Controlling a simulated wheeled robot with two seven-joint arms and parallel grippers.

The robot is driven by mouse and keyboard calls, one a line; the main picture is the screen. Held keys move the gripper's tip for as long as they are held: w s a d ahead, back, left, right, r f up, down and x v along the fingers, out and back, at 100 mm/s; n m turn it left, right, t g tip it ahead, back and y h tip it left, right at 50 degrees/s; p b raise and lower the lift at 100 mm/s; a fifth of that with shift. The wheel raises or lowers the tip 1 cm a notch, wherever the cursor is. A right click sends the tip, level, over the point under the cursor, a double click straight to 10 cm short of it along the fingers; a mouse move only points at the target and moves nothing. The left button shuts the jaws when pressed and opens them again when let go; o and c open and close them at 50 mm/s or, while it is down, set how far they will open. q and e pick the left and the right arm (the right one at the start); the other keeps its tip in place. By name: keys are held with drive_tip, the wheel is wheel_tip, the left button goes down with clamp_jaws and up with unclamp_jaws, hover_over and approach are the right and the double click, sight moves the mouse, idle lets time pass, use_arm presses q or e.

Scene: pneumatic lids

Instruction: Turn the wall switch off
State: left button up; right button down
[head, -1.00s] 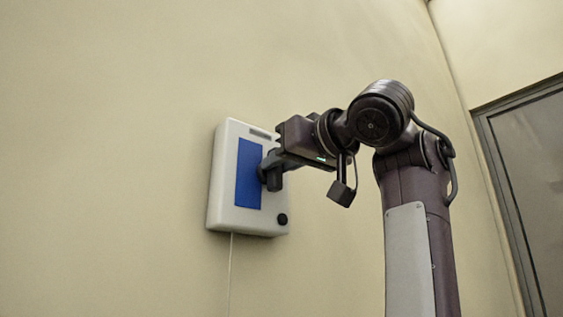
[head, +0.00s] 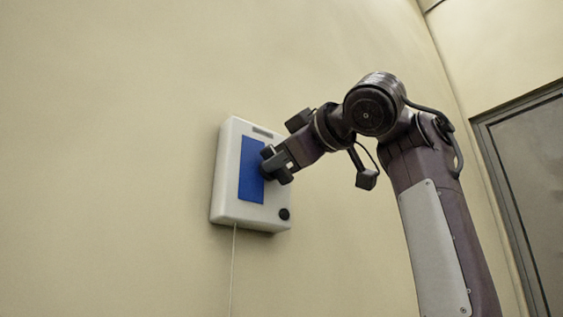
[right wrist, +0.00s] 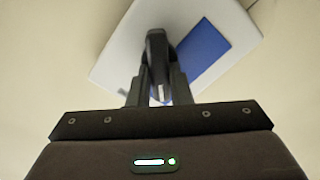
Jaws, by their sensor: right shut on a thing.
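The wall switch is a white box (head: 228,185) with a blue panel (head: 251,180) on its front, mounted on the wall left of centre in the head view. My right gripper (head: 275,165) is at the right edge of the blue panel. The right wrist view shows the white box (right wrist: 118,60), the blue panel (right wrist: 203,52) and a dark lever-like piece (right wrist: 157,50) between my fingers. The gripper is shut on this piece; the fingers partly hide it. My left gripper is not in view.
A round black knob (head: 284,214) sits at the box's lower right corner. A thin pale cord (head: 233,265) hangs below the box. A grey-framed door or window (head: 520,150) is at the right. The wall left of the box is bare.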

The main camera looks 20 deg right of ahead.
drive_tip(key=n, duration=0.9)
drive_tip(key=shift+a+f+p, duration=0.1)
drive_tip(key=shift+f+p, duration=0.2)
drive_tip(key=shift+p, duration=0.05)
idle(0.3)
drive_tip(key=c, duration=1.3)
unclamp_jaws()
drive_tip(key=shift+s, duration=0.1)
drive_tip(key=b+v, duration=0.3)
drive_tip(key=v, duration=0.4)
drive_tip(key=shift+s+b, duration=0.35)
drive_tip(key=shift+b, duration=0.05)
drive_tip(key=shift+w, duration=0.1)
